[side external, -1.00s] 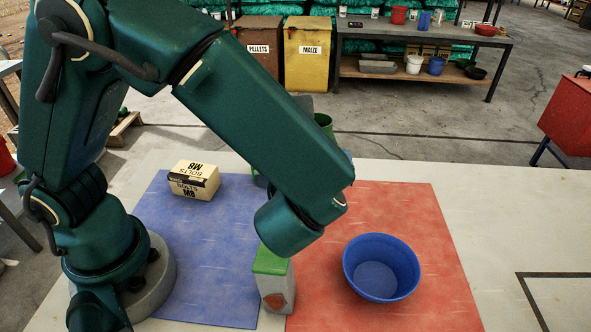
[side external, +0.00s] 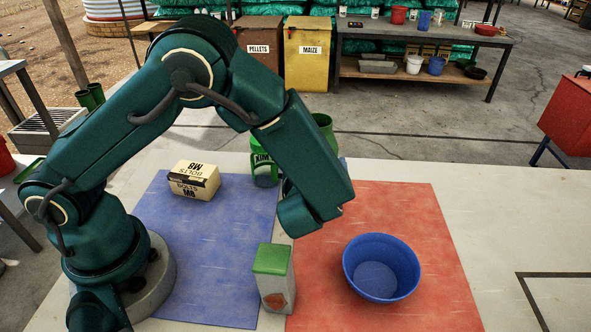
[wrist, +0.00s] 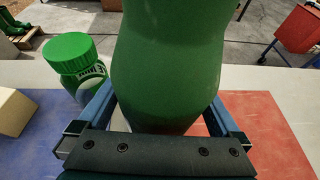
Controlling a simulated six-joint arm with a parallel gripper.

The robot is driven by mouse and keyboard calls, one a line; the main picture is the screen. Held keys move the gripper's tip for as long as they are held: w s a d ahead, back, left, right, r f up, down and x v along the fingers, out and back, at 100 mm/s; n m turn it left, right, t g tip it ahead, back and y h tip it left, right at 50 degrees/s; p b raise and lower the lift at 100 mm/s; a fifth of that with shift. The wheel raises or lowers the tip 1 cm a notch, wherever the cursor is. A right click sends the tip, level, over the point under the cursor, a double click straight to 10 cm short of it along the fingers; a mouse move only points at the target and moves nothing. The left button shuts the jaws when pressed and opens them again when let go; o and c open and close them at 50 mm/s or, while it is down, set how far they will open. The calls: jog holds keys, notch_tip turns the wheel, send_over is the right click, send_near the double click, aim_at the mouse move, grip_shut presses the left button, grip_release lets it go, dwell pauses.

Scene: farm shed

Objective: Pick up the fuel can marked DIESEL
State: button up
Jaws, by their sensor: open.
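A large green rounded container (wrist: 168,60) fills the middle of the wrist view, between the fingers of my open gripper (wrist: 163,105); whether the fingers touch it cannot be told. In the side view it shows as a green top (side external: 323,124) behind my arm, and my jaws are hidden there. A second green-capped container (wrist: 78,62) stands just left of my gripper; it also shows in the side view (side external: 262,168) with a partly hidden label, possibly MIX. I cannot read DIESEL on any container.
A yellow M8 bolts box (side external: 195,180) lies on the blue mat (side external: 205,270). A green-lidded carton (side external: 274,285) stands between the mats. A blue bowl (side external: 381,268) sits on the red mat (side external: 425,225). The pale table is clear at right.

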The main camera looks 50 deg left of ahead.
jog(key=c, duration=1.5)
jog(key=shift+r, duration=0.2)
